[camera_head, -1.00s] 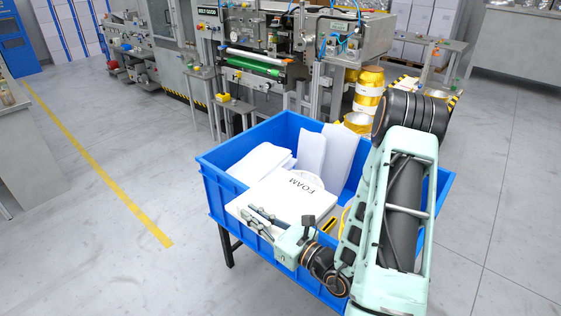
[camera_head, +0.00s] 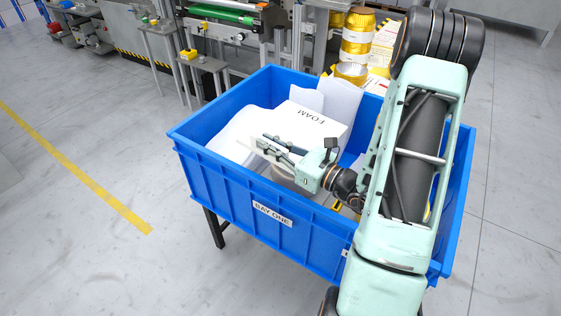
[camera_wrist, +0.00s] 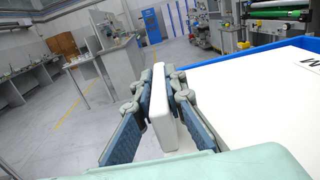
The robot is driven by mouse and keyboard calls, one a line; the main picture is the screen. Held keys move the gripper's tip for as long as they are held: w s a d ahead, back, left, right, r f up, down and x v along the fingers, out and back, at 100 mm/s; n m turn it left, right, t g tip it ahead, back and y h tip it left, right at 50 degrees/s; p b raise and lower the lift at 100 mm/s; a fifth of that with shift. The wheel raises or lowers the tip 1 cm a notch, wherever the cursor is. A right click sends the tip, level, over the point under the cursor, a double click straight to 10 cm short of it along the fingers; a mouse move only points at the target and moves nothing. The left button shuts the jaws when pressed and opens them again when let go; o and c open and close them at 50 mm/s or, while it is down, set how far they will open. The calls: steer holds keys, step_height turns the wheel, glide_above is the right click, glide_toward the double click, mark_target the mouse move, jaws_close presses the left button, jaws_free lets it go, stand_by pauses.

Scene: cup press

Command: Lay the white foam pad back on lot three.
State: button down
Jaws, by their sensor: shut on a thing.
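The white foam pad (camera_head: 322,130), lettered FOAM, is in my gripper, over the inside of the blue bin. My gripper (camera_head: 272,147) is shut on a thin white edge piece at its near left side. In the wrist view, this piece (camera_wrist: 161,112) stands upright between the fingers (camera_wrist: 160,95), and the pad's broad face (camera_wrist: 260,105) spreads to the right with part of a letter. The pad appears raised above the bin floor. I cannot tell which place is lot three.
The blue bin (camera_head: 215,185) carries a BAY ONE label (camera_head: 272,215). White sheets (camera_head: 342,97) stand at its back, and a white piece (camera_head: 237,130) lies at the left. A round pale thing (camera_head: 288,180) is below my gripper. Yellow rolls (camera_head: 357,35) stand behind.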

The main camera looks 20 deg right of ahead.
steer(key=d+f+b, duration=0.1)
steer(key=f+b, duration=0.1)
steer(key=b, duration=0.1)
steer(key=shift+w+d+f+n, duration=0.2)
steer(key=shift+d+f+n, duration=0.1)
steer(key=shift+d, duration=0.1)
steer(key=b, duration=0.1)
steer(key=d+g+b, duration=0.1)
steer(key=b, duration=0.1)
steer(key=shift+d+f+y, duration=0.3)
steer(key=shift+f+y, duration=0.05)
steer(key=shift+y, duration=0.05)
steer(key=shift+f+b, duration=2.6)
steer(key=shift+f, duration=0.65)
steer(key=shift+f+b, duration=0.45)
steer(key=shift+f, duration=0.2)
steer(key=c, duration=1.9)
jaws_free()
